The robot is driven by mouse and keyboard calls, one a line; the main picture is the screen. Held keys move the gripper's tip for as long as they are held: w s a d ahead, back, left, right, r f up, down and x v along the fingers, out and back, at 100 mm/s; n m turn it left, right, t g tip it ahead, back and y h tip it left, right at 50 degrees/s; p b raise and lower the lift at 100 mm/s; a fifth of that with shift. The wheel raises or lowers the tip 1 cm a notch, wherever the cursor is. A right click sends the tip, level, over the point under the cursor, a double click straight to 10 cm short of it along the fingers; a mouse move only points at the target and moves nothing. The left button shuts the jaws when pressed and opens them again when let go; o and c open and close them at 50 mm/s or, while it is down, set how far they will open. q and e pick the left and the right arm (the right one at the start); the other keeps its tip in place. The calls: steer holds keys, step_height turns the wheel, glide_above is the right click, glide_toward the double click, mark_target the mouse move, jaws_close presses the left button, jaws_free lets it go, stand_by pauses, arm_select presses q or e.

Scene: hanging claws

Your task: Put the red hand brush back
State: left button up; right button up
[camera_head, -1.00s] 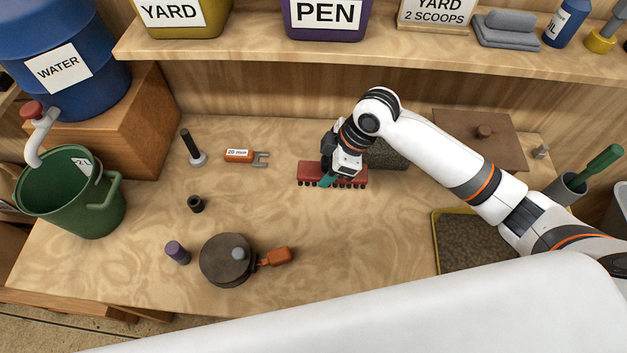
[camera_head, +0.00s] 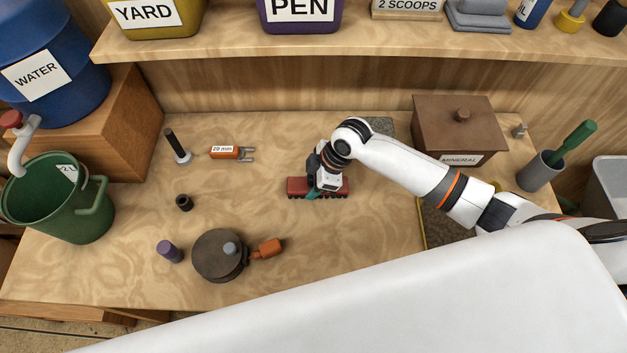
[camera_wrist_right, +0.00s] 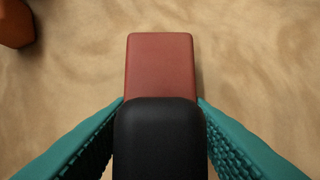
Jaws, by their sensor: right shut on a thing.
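The red hand brush (camera_head: 296,186) has a red block with dark bristles pointing down, over the middle of the workbench. My right gripper (camera_head: 316,191) is shut on it, with teal fingers on either side. In the right wrist view, the red block (camera_wrist_right: 160,65) and a black part nearer the camera (camera_wrist_right: 160,140) lie between the teal fingers, with bare wood beyond. I cannot tell whether the bristles touch the bench. My left gripper is not in view.
A grey slab (camera_head: 381,125) and a brown lidded box (camera_head: 455,125) labelled MINERAL stand behind my right arm. A yellow-edged tray (camera_head: 424,235) is partly hidden by it. A fork-ended tool (camera_head: 224,153), a round dark device (camera_head: 215,262) and a green bucket (camera_head: 70,215) are leftward. Bare bench surrounds the brush.

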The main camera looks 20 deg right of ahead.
steer(key=o, duration=1.1)
steer(key=shift+f, duration=0.1)
steer(key=v, duration=1.2)
steer(key=shift+b, duration=0.35)
